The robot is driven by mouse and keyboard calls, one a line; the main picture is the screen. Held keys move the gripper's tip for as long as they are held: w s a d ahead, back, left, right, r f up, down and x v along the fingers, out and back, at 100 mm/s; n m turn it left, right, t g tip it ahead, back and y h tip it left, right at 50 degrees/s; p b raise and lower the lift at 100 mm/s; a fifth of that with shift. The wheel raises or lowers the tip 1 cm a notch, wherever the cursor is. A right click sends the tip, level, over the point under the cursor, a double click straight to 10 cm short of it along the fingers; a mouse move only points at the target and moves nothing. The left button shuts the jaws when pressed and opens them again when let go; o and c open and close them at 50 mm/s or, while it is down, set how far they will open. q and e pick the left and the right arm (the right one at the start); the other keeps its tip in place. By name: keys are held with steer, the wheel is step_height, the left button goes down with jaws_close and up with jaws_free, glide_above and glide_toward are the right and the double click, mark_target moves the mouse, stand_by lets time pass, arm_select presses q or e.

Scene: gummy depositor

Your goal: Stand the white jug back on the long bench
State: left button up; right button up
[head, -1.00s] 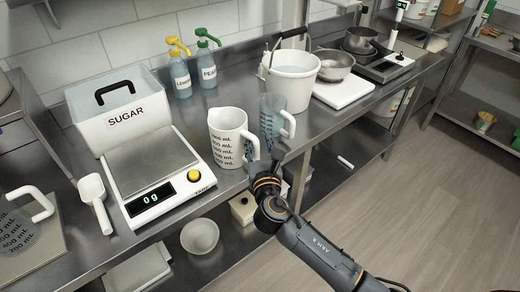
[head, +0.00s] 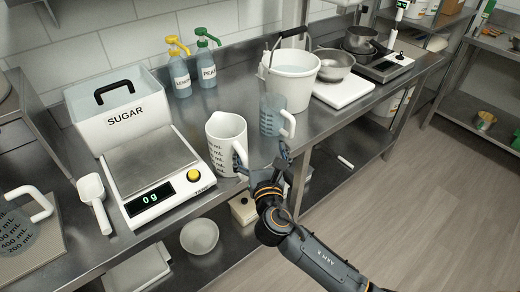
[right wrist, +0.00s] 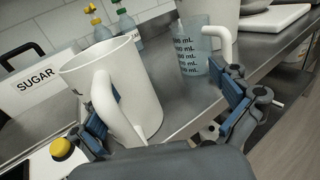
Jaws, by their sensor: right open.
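The white jug (head: 226,148) with dark volume marks stands upright close to the front edge of the long bench (head: 325,122), beside the scale. In the right wrist view the white jug (right wrist: 130,85) fills the left side, its handle facing me. My right gripper (head: 262,155) is open at the jug's handle side. One finger is at the handle; the other is well apart to the right. The right gripper (right wrist: 170,115) shows its left finger partly hidden by the handle, so I cannot tell whether they touch. My left gripper is not in view.
A clear blue jug (head: 271,115) stands just behind and right of my gripper. The scale (head: 160,175) reads 0 g on the left, with the sugar bin (head: 125,125) behind. A white bucket (head: 292,80) stands further right. A lower shelf lies under the bench.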

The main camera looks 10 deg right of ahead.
steer(key=shift+s, duration=0.1)
steer(key=s, duration=1.1)
steer(key=shift+s+a, duration=0.4)
steer(key=shift+a, duration=0.05)
steer(key=shift+f, duration=0.1)
step_height(320, 180, down, 24)
steer(key=d+m+g, duration=0.3)
steer(key=m+g, duration=0.3)
steer(key=s+d+f+m+g, duration=0.2)
steer(key=s+f+m, duration=0.2)
steer(key=f, duration=0.4)
steer(key=s+d+f+m+g, duration=0.2)
steer(key=s+f+m, duration=0.25)
steer(key=f, duration=0.45)
steer(key=s+d+f+m+g, duration=0.2)
steer(key=s+f+m, duration=0.3)
steer(key=s, duration=0.5)
steer(key=s+d+f+m+g, duration=0.2)
steer(key=s+f+m, duration=0.4)
steer(key=s, duration=0.4)
steer(key=s+d+f+m+g+y, duration=0.1)
steer(key=s+d+f+m+g, duration=0.1)
steer(key=s+f+m, duration=0.4)
steer(key=s+m+g, duration=0.1)
steer(key=s, duration=0.3)
steer(key=shift+s+d, duration=0.1)
steer(key=shift+c, duration=0.2)
